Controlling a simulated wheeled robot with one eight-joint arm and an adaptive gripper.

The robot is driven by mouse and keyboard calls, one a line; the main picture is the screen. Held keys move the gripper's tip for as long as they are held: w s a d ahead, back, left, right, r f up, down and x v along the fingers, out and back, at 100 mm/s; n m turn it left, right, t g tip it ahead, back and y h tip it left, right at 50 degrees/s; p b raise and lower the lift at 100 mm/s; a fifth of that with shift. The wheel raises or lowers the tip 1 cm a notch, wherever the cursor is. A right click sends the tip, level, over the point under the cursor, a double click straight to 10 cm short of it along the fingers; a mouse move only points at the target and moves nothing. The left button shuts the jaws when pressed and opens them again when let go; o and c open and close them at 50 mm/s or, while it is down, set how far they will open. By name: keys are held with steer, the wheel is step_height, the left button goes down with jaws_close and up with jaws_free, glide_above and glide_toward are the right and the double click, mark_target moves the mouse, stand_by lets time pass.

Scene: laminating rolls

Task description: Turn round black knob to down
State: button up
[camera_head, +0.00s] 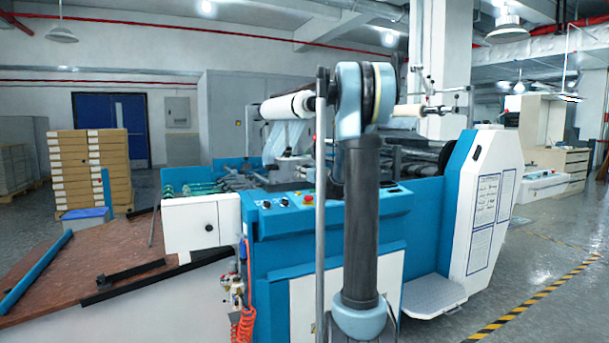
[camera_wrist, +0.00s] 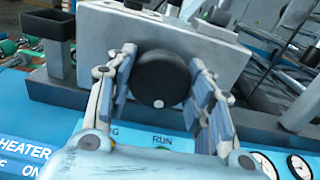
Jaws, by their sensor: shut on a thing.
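The round black knob (camera_wrist: 160,75) sits on the front face of a grey metal box (camera_wrist: 110,45) in the wrist view. A white dot marks the knob near its lower edge, toward the bottom of the picture. My gripper (camera_wrist: 158,62) has one finger on each side of the knob and is shut on it. In the head view the knob and my gripper cannot be made out, as my own arm covers part of the machine there.
Below the knob is a blue panel with the words HEATER, ON and RUN, and round dials (camera_wrist: 299,166). A black open bracket (camera_wrist: 50,45) stands left of the box. In the head view the blue and white machine (camera_head: 275,250) has small panel controls and a red button.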

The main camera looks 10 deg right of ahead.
steer(key=shift+s+f, duration=0.1)
steer(key=shift+f, duration=0.05)
steer(key=o, duration=1)
steer(key=shift+o, duration=0.3)
steer(key=shift+s+d+f, duration=0.2)
steer(key=shift+s+d, duration=0.1)
steer(key=shift+s, duration=0.25)
steer(key=shift+o, duration=0.3)
steer(key=v, duration=1)
steer(key=shift+s+r, duration=0.25)
steer(key=shift+r, duration=0.05)
steer(key=s+a+f+n+g+y, duration=0.1)
steer(key=s+a+f+n+g, duration=0.4)
steer(key=s+n, duration=0.45)
steer(key=s+a+f+n+g+y, duration=0.1)
steer(key=s+a+f+n+g, duration=0.2)
steer(key=s+a+f+n, duration=0.65)
steer(key=s+d+f+n+g+h, duration=0.2)
steer(key=s+d+f+n, duration=0.1)
steer(key=s, duration=0.5)
steer(key=s+d+f+n+g+h, duration=0.2)
steer(key=s+d+f+n+h, duration=0.1)
steer(key=s, duration=0.6)
steer(key=s+d+f+n+g+h, duration=0.2)
steer(key=s+d+f+n+g, duration=0.1)
steer(key=s+f+n, duration=0.4)
steer(key=shift+s+d+f+h, duration=0.3)
steer(key=shift+s+d+f, duration=0.55)
steer(key=shift+s, duration=0.3)
